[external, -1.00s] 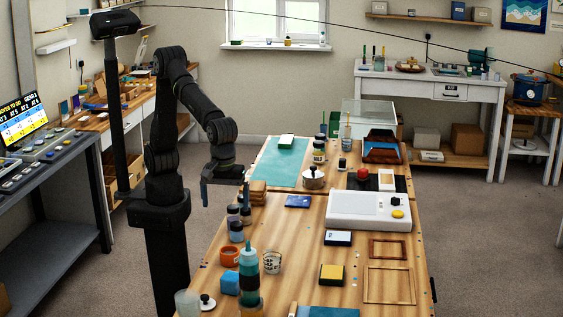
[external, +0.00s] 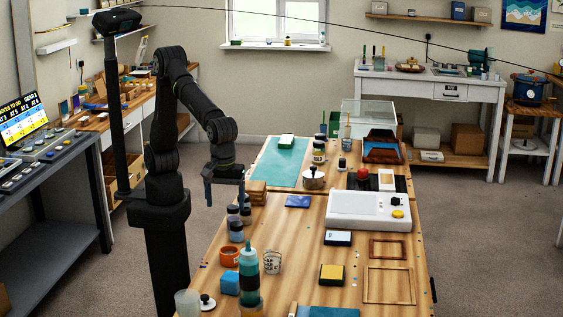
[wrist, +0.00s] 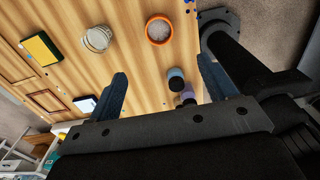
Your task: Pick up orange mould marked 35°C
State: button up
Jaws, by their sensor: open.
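The orange mould (external: 230,256) is a round, open-topped ring shape standing on the left side of the wooden table in the external view. In the wrist view it shows as an orange-rimmed circle (wrist: 159,29) with a pale grey inside, beyond the fingertips. No 35°C marking is readable on it. My gripper (external: 225,198) points down at the table's left edge, above table height and behind the mould, not touching it. Its two fingers show apart in the wrist view (wrist: 162,82), with nothing held between them.
Small dark-capped jars (external: 236,231) stand between my gripper and the mould. A whitish marked cup (external: 272,262), a blue block (external: 230,283) and a tall teal bottle (external: 249,268) stand close around the mould. The table's middle has bare wood.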

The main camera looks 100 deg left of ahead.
jog(key=m+g+h, duration=0.1)
jog(key=m+h, duration=0.2)
jog(key=h, duration=0.1)
send_over(229, 251)
jog(key=w, duration=0.1)
notch_tip(229, 251, down, 13)
jog(key=shift+r, duration=0.1)
jog(key=shift+x, duration=2.95)
jog(key=shift+w+d+r, duration=0.1)
jog(key=shift+d, duration=0.1)
jog(key=c, duration=1.1)
